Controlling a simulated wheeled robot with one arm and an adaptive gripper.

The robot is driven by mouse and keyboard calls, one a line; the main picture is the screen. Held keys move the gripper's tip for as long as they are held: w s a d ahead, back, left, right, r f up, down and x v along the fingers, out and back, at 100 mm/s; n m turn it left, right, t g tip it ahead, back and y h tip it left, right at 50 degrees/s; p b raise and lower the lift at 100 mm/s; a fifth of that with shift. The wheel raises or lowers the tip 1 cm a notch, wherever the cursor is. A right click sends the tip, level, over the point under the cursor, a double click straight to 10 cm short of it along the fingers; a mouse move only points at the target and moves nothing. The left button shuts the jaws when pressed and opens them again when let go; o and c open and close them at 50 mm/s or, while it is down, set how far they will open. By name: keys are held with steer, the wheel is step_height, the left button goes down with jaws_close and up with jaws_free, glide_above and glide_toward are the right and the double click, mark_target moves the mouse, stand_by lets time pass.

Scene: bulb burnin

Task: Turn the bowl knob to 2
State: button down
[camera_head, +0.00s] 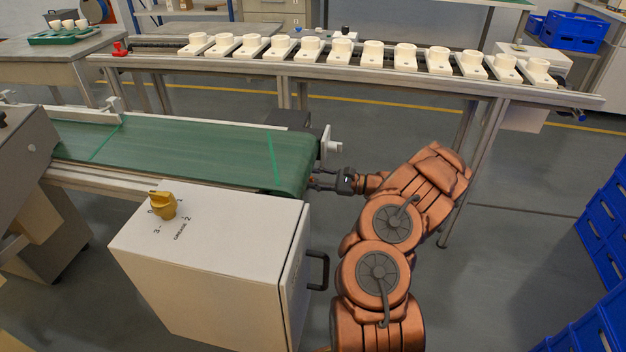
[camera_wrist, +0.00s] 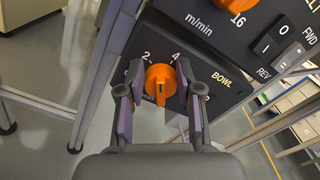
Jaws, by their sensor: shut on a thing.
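The bowl knob (camera_wrist: 160,76) is a round orange dial on a dark panel (camera_wrist: 228,62) lettered BOWL. The figures 2 and 4 show above it, 2 to the upper left and 4 to the upper right, with "min" partly visible at the lower left. A dark line on the knob runs from its middle toward the bottom of the picture. My gripper (camera_wrist: 160,88) is shut on the knob, one finger at each side. In the head view my gripper (camera_head: 318,181) is at the right end of the green conveyor; the bowl knob is hidden there.
A second orange knob (camera_wrist: 213,12) marked m/min and a FWD/REV rocker switch (camera_wrist: 276,40) sit close by on the panel. A white cabinet (camera_head: 205,245) with a yellow grease knob (camera_head: 162,206) stands before the conveyor (camera_head: 180,150). Blue crates (camera_head: 606,235) stand at right.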

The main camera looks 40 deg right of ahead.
steer(key=n+b, duration=0.1)
steer(key=n, duration=0.1)
steer(key=f+n+b, duration=0.1)
steer(key=shift+s+a+n+b, duration=0.15)
steer(key=shift+n+b, duration=0.25)
steer(key=shift+r+n+b, duration=0.1)
steer(key=shift+n+b, duration=0.35)
steer(key=shift+n, duration=0.15)
steer(key=c, duration=0.8)
jaws_free()
steer(key=v, duration=1.2)
steer(key=shift+r, duration=0.1)
